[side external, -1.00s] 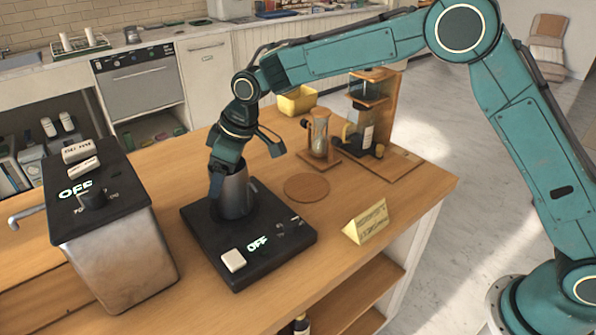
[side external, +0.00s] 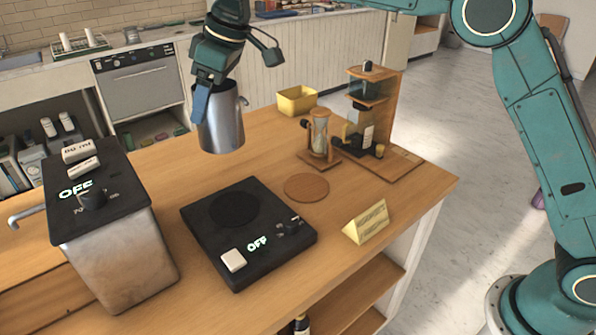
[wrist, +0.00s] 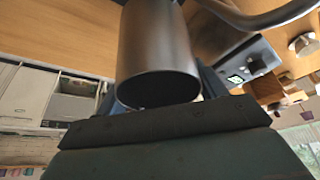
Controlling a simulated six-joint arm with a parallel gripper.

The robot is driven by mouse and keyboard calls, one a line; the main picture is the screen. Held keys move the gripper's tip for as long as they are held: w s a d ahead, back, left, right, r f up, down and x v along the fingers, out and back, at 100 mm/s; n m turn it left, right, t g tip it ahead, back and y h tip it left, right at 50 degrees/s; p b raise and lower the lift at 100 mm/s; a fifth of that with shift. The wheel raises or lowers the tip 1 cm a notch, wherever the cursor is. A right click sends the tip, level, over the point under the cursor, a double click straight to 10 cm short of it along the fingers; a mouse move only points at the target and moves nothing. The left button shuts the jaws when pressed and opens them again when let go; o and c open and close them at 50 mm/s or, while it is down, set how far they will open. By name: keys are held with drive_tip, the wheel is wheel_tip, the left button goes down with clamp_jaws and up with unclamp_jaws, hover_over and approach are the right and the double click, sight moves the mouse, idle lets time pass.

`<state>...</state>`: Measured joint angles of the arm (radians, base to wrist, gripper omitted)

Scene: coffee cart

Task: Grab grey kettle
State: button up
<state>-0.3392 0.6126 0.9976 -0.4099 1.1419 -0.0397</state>
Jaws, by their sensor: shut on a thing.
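The grey kettle (side external: 221,122) is a metal pitcher held in the air above the wooden counter, behind the black hot plate (side external: 250,232). It looks roughly upright with a slight tilt. My gripper (side external: 203,100) is shut on its left side in the side view, with a blue finger against the kettle wall. In the wrist view the kettle (wrist: 158,60) fills the middle, its open rim towards the camera. A curved metal spout or handle (wrist: 262,14) shows at the upper right there. The hot plate is bare and its display reads OFF.
A metal boiler box (side external: 118,255) with a black top and OFF display stands at the left. A round wooden coaster (side external: 306,187), a yellow sign (side external: 367,222), an hourglass stand (side external: 319,140), a wooden coffee stand (side external: 385,125) and a yellow bin (side external: 297,100) are to the right.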

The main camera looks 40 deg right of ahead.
drive_tip(key=shift+r, duration=1.75)
drive_tip(key=shift+d, duration=0.15)
